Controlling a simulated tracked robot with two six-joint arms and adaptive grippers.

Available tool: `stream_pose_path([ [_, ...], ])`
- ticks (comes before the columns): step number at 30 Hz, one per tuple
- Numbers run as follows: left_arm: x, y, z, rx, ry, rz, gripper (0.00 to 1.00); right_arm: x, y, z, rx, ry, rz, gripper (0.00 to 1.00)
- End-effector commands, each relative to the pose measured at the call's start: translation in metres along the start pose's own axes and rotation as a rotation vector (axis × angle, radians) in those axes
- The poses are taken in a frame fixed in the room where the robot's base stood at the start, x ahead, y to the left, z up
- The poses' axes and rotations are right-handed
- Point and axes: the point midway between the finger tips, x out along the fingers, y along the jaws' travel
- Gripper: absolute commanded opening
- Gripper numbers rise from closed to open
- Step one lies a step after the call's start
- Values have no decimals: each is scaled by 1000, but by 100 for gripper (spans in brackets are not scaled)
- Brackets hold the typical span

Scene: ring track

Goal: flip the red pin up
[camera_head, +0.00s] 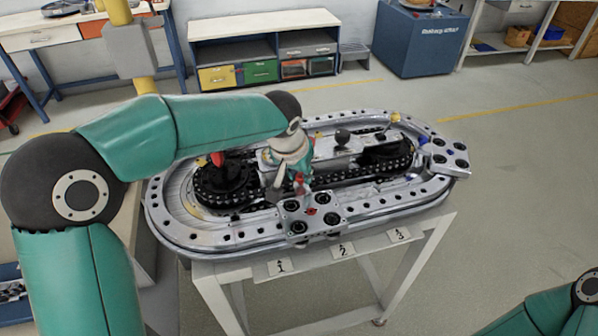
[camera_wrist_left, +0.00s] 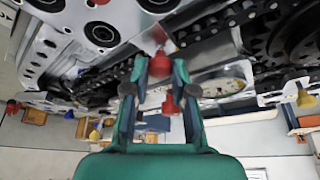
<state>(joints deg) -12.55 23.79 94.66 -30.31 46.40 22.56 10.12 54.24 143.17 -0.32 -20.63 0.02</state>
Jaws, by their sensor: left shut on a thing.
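My left gripper (camera_head: 299,184) reaches down over the front side of the ring track, just behind a grey carriage plate (camera_head: 327,205). In the left wrist view its fingers (camera_wrist_left: 160,72) are shut on a round red knob (camera_wrist_left: 160,65), which I take to be the red pin. In the head view the fingers mostly hide it, and only bits of red show, so its tilt cannot be told. Another red knob (camera_head: 217,158) stands at the left of the track; a red piece also shows beyond the fingers in the left wrist view (camera_wrist_left: 170,104). My right gripper is out of view.
The oval track (camera_head: 190,236) sits on a white stand with labels 1, 2 and 3. A second plate (camera_head: 447,158) is at the right end. A black knob (camera_head: 342,136) and a yellow knob (camera_head: 395,118) stand farther back. Floor to the right is clear.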

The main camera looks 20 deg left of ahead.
Motion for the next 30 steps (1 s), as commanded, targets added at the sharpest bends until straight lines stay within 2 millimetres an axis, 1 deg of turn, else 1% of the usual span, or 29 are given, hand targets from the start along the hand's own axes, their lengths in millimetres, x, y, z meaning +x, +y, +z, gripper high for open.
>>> stream_pose_path([
  [1,-8,0,-4,0,4,0,0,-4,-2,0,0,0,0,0],
  [3,-16,0,-7,-1,4,0,0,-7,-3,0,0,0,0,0],
  [11,-17,0,-8,0,5,0,0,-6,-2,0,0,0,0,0],
  [12,-17,0,-8,0,6,0,30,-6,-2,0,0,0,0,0],
  [16,-17,0,-8,0,5,0,51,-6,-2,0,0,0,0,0],
  [25,-16,1,-7,1,2,0,51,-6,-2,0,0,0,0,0],
  [28,-20,1,-8,1,4,0,51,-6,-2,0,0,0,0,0],
  [30,-27,0,-8,1,5,0,51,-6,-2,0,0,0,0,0],
])
